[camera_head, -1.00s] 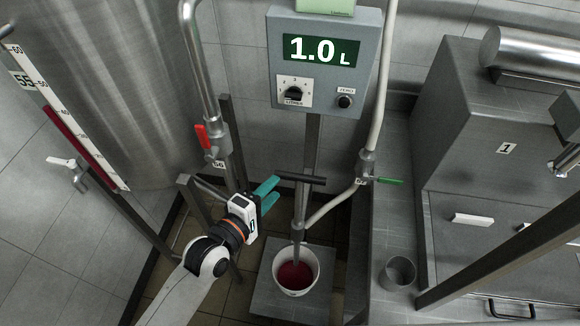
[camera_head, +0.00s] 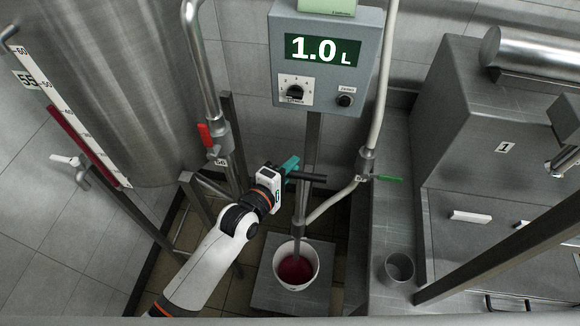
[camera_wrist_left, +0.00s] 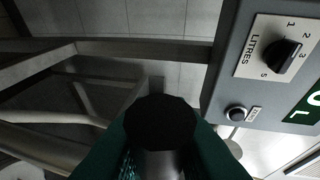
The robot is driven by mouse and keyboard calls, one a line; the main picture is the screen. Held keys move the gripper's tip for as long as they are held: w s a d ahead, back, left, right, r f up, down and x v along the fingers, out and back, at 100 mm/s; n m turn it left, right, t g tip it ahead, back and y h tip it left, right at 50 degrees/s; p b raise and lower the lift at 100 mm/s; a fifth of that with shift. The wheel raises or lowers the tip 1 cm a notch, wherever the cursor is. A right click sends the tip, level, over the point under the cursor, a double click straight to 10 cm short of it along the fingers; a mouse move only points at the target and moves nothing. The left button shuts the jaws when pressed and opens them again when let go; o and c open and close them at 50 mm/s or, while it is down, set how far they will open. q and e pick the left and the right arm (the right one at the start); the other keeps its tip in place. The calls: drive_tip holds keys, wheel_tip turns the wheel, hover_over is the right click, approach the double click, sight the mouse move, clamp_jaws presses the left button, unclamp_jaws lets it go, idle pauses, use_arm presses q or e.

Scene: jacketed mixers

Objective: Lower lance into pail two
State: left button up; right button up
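The lance (camera_head: 299,228) is a thin upright metal tube with a dark crossbar handle (camera_head: 312,178) on top. Its lower end is inside a white pail (camera_head: 316,268) holding red liquid (camera_head: 295,269). My left gripper (camera_head: 289,168) is at the left end of the handle, its teal fingers on either side of it. In the left wrist view the black handle end (camera_wrist_left: 160,122) lies between the teal fingers (camera_wrist_left: 160,148) and hides where they meet it, so I cannot tell whether they are shut. My right gripper is not in view.
A grey box (camera_head: 328,88) with a 1.0 L display, dial and button hangs above the lance. An empty metal beaker (camera_head: 399,267) stands right of the pail.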

use_arm(q)
clamp_jaws()
drive_tip(key=shift+f, duration=0.1)
